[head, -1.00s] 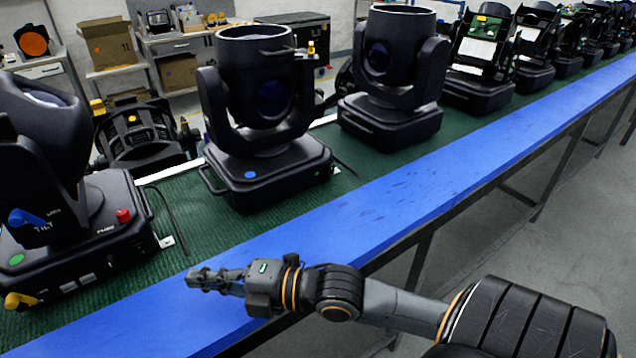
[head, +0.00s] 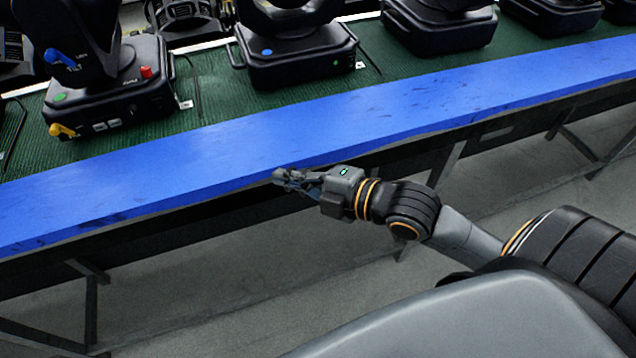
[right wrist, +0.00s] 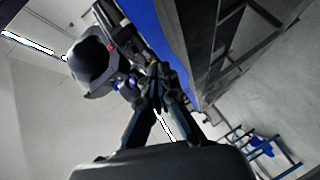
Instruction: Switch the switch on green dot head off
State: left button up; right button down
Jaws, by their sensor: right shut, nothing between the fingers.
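The green dot head (head: 110,95) is a black moving-head light at the left of the bench in the head view. Its base bears a green dot (head: 59,97), a red switch (head: 146,72), a blue lever (head: 60,59) and a yellow lever (head: 63,131). My right gripper (head: 279,176) is shut and empty at the blue front edge, to the right of and nearer than this head. In the right wrist view the shut fingers (right wrist: 160,72) point toward a black light with a red part (right wrist: 111,46). My left gripper is not in view.
The bench has a green mat (head: 215,90) and a blue front strip (head: 150,165). Another light (head: 300,60) with a blue dot stands to the right, with more beyond it. The strip before the green dot head is clear. Grey floor lies in front of the bench.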

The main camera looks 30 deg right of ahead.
jog(key=f, duration=0.1)
jog(key=f+m+h, duration=0.1)
jog(key=s+f+m, duration=0.1)
jog(key=shift+d+g, duration=0.3)
jog(key=shift+g, duration=0.1)
jog(key=shift+w, duration=0.1)
